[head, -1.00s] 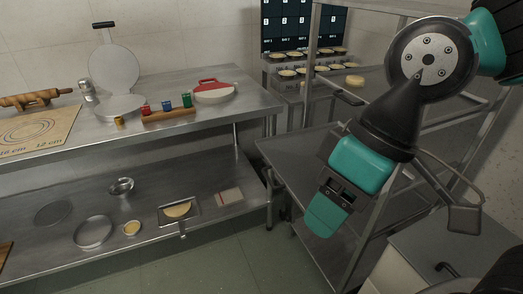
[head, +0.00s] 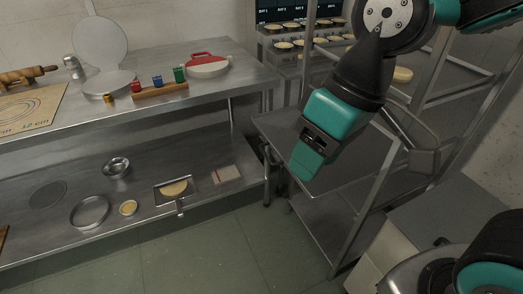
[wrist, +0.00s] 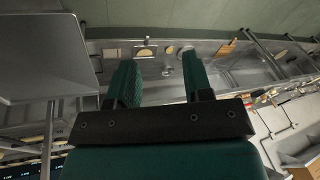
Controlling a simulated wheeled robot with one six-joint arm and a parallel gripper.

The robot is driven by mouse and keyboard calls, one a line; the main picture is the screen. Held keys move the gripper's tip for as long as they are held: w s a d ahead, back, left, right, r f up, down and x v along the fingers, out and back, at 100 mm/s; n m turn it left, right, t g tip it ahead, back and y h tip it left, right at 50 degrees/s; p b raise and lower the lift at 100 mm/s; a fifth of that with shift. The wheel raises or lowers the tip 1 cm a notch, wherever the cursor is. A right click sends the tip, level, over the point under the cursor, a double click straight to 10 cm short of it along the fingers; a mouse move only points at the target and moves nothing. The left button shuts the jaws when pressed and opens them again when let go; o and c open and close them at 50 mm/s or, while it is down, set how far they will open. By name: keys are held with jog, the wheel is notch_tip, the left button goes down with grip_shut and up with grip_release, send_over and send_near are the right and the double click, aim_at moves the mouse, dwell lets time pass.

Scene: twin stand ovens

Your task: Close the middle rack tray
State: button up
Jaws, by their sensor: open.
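The wire-frame metal rack stands at the right in the head view. Its middle tray (head: 345,150), a flat grey sheet, juts out to the left of the rack posts. A large grey panel (wrist: 45,50) at the left of the wrist view looks like this tray, seen close. My gripper (head: 303,167) is beside and in front of the tray in the head view, overlapping it; I see no clear contact. In the wrist view my gripper (wrist: 160,78) has its two green fingers apart with nothing between them.
A lower rack tray (head: 318,225) lies beneath. A steel bench (head: 220,100) with a lower shelf stands at the left, holding pans and small items. A rack post (head: 370,205) stands right of my gripper. A light cabinet (head: 440,215) is at lower right. Green floor (head: 230,250) is clear.

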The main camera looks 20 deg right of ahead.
jog(key=w+f+m+h+b, duration=0.1)
jog(key=w+f+b, duration=0.1)
jog(key=w+f, duration=0.2)
jog(key=w+a+f+m+t+h+b, duration=0.1)
jog(key=w+f+b, duration=0.1)
jog(key=w, duration=0.4)
jog(key=w+a+f+t+h+b, duration=0.1)
jog(key=w+f+b, duration=0.2)
jog(key=w+f, duration=0.2)
jog(key=shift+w+a+f+m+h, duration=0.25)
jog(key=shift+w+f+m+h, duration=0.05)
jog(key=shift+w+m, duration=0.15)
grip_shut()
jog(key=w+a+f+m+t+h+b, duration=0.35)
jog(key=w+a+f+h+b, duration=0.2)
jog(key=w+f, duration=0.55)
jog(key=w+d+f, duration=0.5)
jog(key=d+f, duration=0.1)
jog(key=d, duration=0.2)
jog(key=shift+w+f+n+b, duration=0.2)
jog(key=shift+f+n+b, duration=0.1)
jog(key=shift+f, duration=0.05)
jog(key=shift+y, duration=0.25)
